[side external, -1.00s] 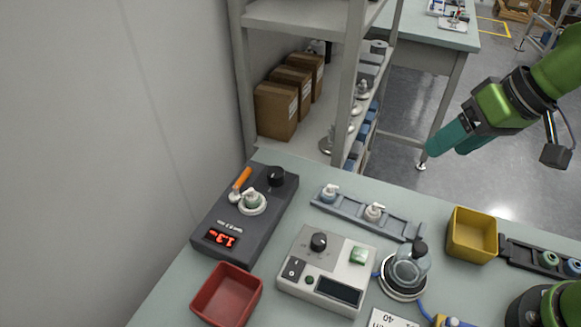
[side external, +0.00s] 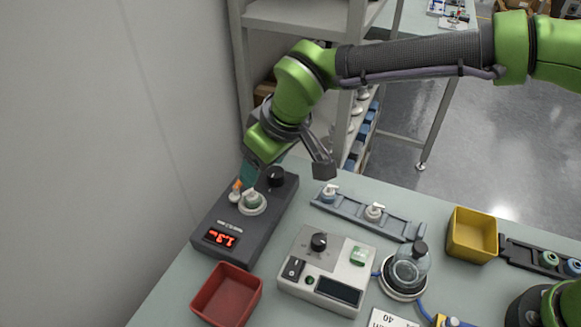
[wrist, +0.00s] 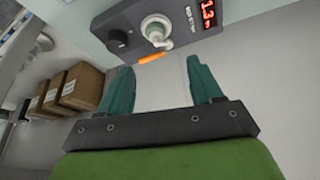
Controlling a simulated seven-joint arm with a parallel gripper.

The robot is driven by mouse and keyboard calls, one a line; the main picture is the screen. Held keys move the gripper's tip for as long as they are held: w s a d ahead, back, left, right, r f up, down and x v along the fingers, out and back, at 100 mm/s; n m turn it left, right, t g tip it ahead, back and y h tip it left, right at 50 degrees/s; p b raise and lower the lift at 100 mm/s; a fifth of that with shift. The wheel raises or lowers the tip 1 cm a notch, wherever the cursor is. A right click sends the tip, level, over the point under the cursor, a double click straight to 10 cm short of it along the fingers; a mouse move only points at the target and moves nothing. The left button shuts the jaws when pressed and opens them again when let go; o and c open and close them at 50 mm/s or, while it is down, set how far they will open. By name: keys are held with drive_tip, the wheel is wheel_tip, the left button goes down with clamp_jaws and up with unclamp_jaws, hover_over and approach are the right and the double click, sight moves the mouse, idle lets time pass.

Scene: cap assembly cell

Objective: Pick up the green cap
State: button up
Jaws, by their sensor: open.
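In the wrist view the cap (wrist: 156,32) is near the top, beyond my fingertips. My gripper (side external: 246,182) is tilted down over the far left part of that unit, just behind the cap and by an orange-handled item (side external: 237,186). Its teal fingers (wrist: 160,68) are wide apart with nothing between them.
A grey rack (side external: 350,212) holds two other pump caps. A control box (side external: 327,268), red bin (side external: 227,293), yellow bin (side external: 471,236) and a clear jar (side external: 408,268) stand nearby. The wall is close at left. Shelves with brown boxes (wrist: 80,86) stand behind.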

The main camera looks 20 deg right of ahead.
sight(252, 190)
drive_tip(key=x, duration=0.7)
drive_tip(key=shift+w+d+x, duration=0.1)
drive_tip(key=shift+x, duration=1.2)
drive_tip(key=shift+w+d+x, duration=0.1)
drive_tip(key=shift+d+x, duration=0.05)
drive_tip(key=shift+x, duration=1.15)
drive_tip(key=shift+c, duration=0.5)
drive_tip(key=c, duration=0.7)
